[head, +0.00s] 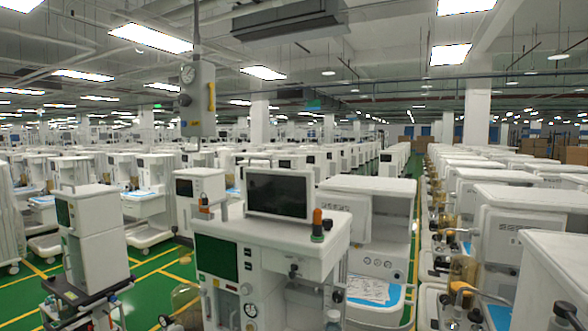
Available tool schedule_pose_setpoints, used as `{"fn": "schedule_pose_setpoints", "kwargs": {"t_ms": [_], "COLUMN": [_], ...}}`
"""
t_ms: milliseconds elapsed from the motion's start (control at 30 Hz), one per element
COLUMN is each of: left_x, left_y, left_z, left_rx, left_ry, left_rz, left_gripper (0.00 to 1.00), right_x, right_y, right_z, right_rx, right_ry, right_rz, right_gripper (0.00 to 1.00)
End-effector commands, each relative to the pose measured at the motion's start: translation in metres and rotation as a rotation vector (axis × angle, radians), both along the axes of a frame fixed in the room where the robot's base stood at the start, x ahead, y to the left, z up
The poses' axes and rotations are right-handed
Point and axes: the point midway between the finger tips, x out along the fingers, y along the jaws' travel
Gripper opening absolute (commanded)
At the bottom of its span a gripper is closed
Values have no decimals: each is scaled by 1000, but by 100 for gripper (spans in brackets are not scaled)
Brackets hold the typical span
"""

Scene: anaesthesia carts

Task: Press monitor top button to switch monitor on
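A monitor (278,194) with a white frame and a dark, blank screen stands upright on top of the nearest white anaesthesia cart (276,258), just right of the middle of the head view. Its top edge is visible, but I cannot make out a separate button on it. The cart's own front panel (217,257) is dark green. Neither of my grippers shows in this view.
An orange-topped knob (317,223) stands on the cart top beside the monitor's right edge. Another white unit (95,238) on a dark stand is at the left. Rows of carts crowd the right and back. Green floor (150,270) shows between left unit and near cart.

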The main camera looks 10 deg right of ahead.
Motion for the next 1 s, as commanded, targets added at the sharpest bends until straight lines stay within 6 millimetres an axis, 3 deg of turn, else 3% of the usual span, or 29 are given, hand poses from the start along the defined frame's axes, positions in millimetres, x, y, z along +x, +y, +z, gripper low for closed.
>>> {"fn": "schedule_pose_setpoints", "kwargs": {"t_ms": [133, 267, 1000], "left_x": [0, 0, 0], "left_y": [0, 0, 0], "left_z": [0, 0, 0], "left_rx": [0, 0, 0], "left_ry": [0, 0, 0], "left_rz": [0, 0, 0], "left_gripper": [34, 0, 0], "right_x": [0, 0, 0], "right_y": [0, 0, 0], "right_z": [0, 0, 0], "right_rx": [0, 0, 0], "right_ry": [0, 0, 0], "right_rz": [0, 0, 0], "right_gripper": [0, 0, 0]}}
